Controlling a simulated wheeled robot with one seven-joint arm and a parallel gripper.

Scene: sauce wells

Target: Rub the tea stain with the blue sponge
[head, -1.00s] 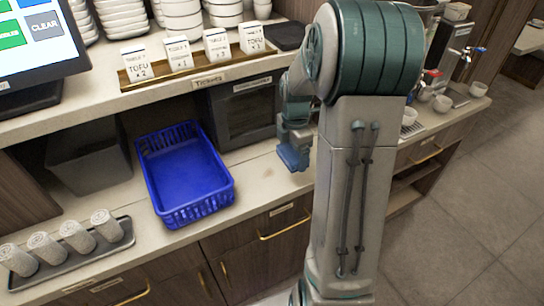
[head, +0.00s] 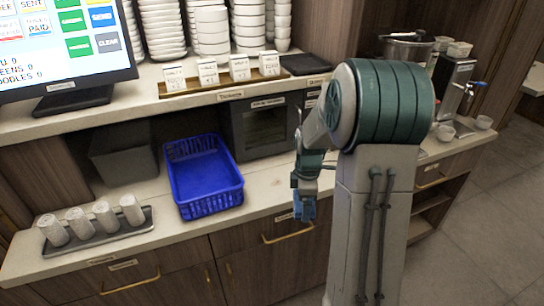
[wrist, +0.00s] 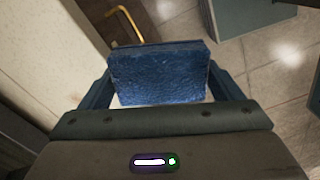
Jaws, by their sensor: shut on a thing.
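My gripper (head: 304,203) is shut on the blue sponge (wrist: 158,76). The wrist view shows the sponge as a textured blue block across the space between the two fingers. In the head view the gripper hangs pointing down at the counter's front edge, left of my arm column. In the wrist view floor and a drawer handle lie below and beyond the sponge, so it is held out in front of the counter, touching nothing. I see no tea stain in either view; my arm hides part of the counter.
The pale counter (head: 262,190) holds a blue basket (head: 205,180) and a grey tray (head: 85,241) with several rolled towels. A dark box (head: 262,130) stands behind. Open floor (head: 480,220) lies right.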

